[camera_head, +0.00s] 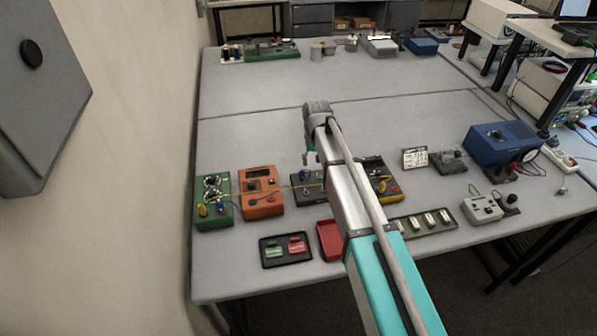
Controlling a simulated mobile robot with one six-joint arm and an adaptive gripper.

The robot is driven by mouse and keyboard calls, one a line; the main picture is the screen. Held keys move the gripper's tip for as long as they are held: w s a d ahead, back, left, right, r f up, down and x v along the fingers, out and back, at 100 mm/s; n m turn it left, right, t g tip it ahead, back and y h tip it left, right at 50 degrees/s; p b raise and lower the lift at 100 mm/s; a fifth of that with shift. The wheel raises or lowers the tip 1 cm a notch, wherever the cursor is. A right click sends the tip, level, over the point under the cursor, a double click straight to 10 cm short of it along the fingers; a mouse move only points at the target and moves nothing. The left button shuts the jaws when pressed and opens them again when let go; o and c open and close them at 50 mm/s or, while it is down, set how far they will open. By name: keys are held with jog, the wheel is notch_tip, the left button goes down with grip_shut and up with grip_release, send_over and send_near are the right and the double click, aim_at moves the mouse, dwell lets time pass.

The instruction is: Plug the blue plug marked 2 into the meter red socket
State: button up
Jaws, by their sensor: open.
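My gripper (309,157) points down at the far end of my arm, above the table near a small black box. It is small and partly hidden by my wrist, with nothing visible held in it. An orange box with a dark display (261,189) looks like a meter. A black-and-yellow box (383,181) with a red spot, partly behind my arm, could also be one. A small blue piece (221,208) on the green box's front looks like a plug. No number is readable, and I cannot tell which socket is red on the orange box.
The black box (306,190) is below my gripper. A black tray (264,262), a red tray (329,240) and a switch strip (425,222) lie in front. The table's middle (260,125) is clear.

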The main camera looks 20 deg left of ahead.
aim_at(302, 170)
jog(key=a, duration=0.4)
jog(key=shift+a+r, duration=0.15)
jog(key=shift+r, duration=0.1)
jog(key=shift+f, duration=0.1)
notch_tip(302, 170, down, 9)
jog(key=b, duration=0.8)
jog(key=shift+b, duration=0.4)
jog(key=shift+w, duration=0.1)
dwell(1.0)
grip_shut()
jog(key=shift+r, duration=0.2)
jog(key=shift+r+p, duration=0.5)
jog(key=shift+p, duration=0.1)
